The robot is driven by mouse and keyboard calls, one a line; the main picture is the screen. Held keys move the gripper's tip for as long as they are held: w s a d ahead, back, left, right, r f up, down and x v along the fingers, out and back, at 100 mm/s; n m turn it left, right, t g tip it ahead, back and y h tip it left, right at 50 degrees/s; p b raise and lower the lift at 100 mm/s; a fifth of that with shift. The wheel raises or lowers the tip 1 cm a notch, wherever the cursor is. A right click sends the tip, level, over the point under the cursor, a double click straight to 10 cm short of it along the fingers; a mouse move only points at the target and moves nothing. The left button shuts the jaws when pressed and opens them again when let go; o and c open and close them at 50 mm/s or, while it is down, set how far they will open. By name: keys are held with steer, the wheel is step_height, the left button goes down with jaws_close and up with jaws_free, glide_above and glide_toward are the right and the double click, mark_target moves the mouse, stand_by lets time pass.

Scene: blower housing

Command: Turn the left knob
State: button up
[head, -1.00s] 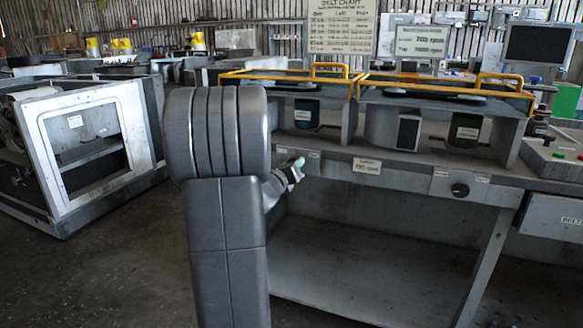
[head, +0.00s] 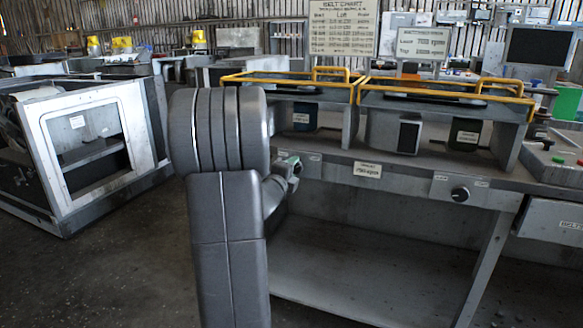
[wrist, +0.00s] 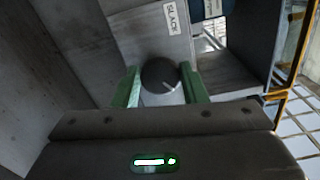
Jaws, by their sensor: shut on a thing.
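The left knob (wrist: 160,76) is a round, dark grey dial with a pale pointer line, on the grey front panel. In the wrist view it sits between the two green fingers of my gripper (wrist: 161,87), one on each side. My gripper is shut on the knob. In the head view my gripper (head: 289,164) is at the left part of the bench's front panel, partly behind my arm, and the left knob is hidden there. The right knob (head: 460,194), dark and round, is on the same panel further right, with nothing touching it.
A paper label (head: 367,170) is on the panel between the knobs. Grey housings with yellow rails (head: 430,91) stand on the bench above. A lower shelf (head: 350,275) lies under the panel. A white-framed machine (head: 85,150) stands at the left, with open floor before it.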

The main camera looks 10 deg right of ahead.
steer(key=shift+f+n+p, duration=0.2)
steer(key=shift+n+p, duration=1.1)
steer(key=shift+n, duration=2.2)
steer(key=o, duration=1)
steer(key=shift+c, duration=0.2)
steer(key=p+v, duration=0.1)
steer(key=v, duration=1.2)
steer(key=shift+s+a, duration=0.25)
steer(key=shift+s, duration=0.1)
